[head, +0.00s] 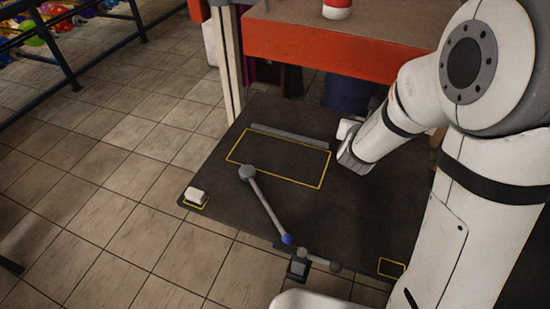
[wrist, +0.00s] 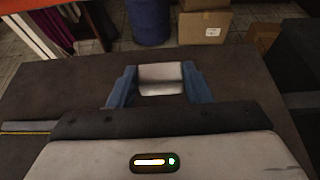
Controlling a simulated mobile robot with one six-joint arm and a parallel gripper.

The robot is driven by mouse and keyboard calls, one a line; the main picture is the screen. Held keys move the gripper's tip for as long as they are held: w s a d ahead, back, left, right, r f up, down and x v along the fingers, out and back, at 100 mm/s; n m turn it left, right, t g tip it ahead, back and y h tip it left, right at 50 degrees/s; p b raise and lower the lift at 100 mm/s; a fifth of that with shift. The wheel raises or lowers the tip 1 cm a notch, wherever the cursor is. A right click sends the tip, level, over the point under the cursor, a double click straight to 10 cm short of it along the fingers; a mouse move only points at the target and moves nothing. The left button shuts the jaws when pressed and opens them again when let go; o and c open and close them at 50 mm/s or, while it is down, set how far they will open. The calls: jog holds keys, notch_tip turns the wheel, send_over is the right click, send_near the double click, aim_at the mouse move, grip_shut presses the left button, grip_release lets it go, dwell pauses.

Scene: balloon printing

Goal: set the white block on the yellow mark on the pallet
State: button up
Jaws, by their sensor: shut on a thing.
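A white block (wrist: 160,74) sits between the two blue fingers of my gripper (wrist: 160,88) in the wrist view. My gripper is shut on it. In the head view a white shape that looks like this block (head: 347,128) shows just beyond my gripper, over the right part of the dark pallet (head: 240,215). I cannot tell its height above the pallet. A small empty yellow mark (head: 391,267) is at the pallet's near right corner, apart from the held block. Another white block (head: 195,194) rests on a yellow mark at the left corner.
A large yellow rectangle (head: 245,164) is outlined on the pallet, with a grey bar (head: 288,136) along its far side. An orange-edged table (head: 320,48) stands behind; a blue barrel (wrist: 149,22) and cardboard box (wrist: 205,25) are beyond.

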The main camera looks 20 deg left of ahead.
jog(key=s+a+n+y+b, duration=0.2)
jog(key=s+a+y, duration=0.15)
jog(key=a, duration=0.55)
jog(key=s+a+n+y+b, duration=0.15)
jog(key=s+a, duration=0.25)
jog(key=a, duration=0.4)
send_over(289, 162)
jog(key=shift+n+g, duration=0.4)
jog(key=shift+n, duration=0.05)
notch_tip(289, 162, down, 5)
jog(key=shift+s+r, duration=0.1)
jog(key=shift+f+b, duration=0.5)
jog(key=shift+f, duration=1.85)
jog(key=shift+f, duration=0.1)
jog(key=shift+f, duration=0.15)
jog(key=o, duration=1)
jog(key=shift+c, duration=0.2)
